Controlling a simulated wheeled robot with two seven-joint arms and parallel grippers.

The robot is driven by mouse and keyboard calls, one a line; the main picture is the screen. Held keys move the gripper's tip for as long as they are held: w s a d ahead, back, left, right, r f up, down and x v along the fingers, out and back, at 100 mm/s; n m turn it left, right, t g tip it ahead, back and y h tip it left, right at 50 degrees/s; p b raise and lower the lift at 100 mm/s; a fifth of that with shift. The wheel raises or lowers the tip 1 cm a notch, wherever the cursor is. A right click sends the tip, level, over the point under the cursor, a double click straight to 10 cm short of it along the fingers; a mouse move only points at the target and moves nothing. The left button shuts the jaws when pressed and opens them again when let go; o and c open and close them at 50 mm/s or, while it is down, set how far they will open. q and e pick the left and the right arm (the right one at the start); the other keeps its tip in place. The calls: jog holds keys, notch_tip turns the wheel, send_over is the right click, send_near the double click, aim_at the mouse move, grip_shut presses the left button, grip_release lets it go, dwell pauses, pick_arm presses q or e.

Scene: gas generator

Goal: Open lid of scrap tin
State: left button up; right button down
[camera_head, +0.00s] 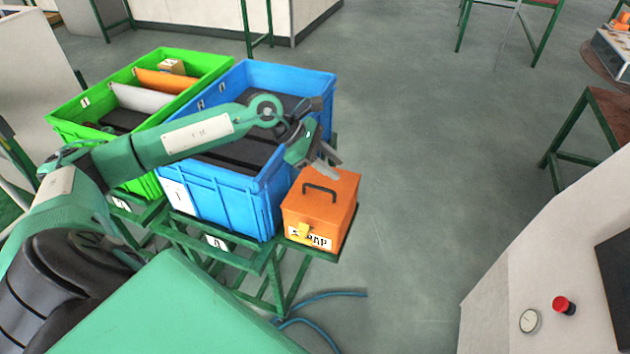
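The scrap tin (318,208) is an orange box at the right end of a green metal stand. Its lid is shut, with a black handle (320,190) on top. My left gripper (331,163) is just above the back of the lid, apart from the handle. Its two grey fingers look spread, with nothing between them. My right gripper is out of view.
A blue crate (216,199) stands directly left of the tin, with dark blocks inside, under my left arm. A green crate (75,110) is further left. A white cabinet (515,270) with a red button is at the lower right. Floor right of the tin is clear.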

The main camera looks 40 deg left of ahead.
pick_arm(q)
jog(key=s+a+m+g+y, duration=0.15)
jog(key=a+y, duration=0.35)
jog(key=a, duration=0.6)
jog(key=p, duration=0.4)
send_near(318, 187)
jog(key=x, duration=0.6)
jog(key=shift+f, duration=0.15)
jog(key=shift+w+d+f, duration=0.2)
jog(key=shift+f, duration=0.45)
grip_shut()
